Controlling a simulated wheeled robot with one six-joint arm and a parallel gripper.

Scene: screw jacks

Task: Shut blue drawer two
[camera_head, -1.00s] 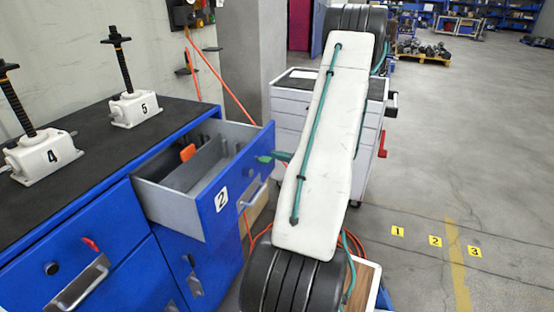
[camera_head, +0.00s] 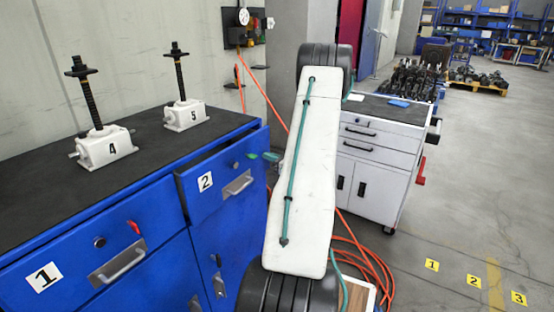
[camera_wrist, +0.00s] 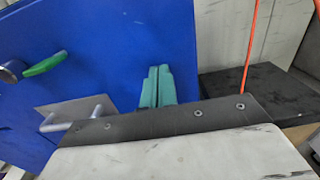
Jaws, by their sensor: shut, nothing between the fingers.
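Blue drawer two (camera_head: 222,182) has a "2" label, a metal handle and a lock with a green key (camera_head: 251,155). It stands slightly out, with a narrow dark gap along its top edge. The drawer front fills much of the wrist view (camera_wrist: 110,45), with the green key (camera_wrist: 45,63) and handle (camera_wrist: 75,118) at left. My gripper (camera_wrist: 158,80) is shut and empty, its teal fingers against or very near the drawer front, right of the handle. In the head view my gripper (camera_head: 271,157) shows only as a teal tip; my arm hides the rest.
Drawer one (camera_head: 75,255) is shut, with a red key. White screw jacks 4 (camera_head: 105,148) and 5 (camera_head: 185,116) stand on the dark worktop. A grey tool cabinet (camera_head: 385,150) stands right of my arm. Orange hoses (camera_head: 365,255) lie on the floor.

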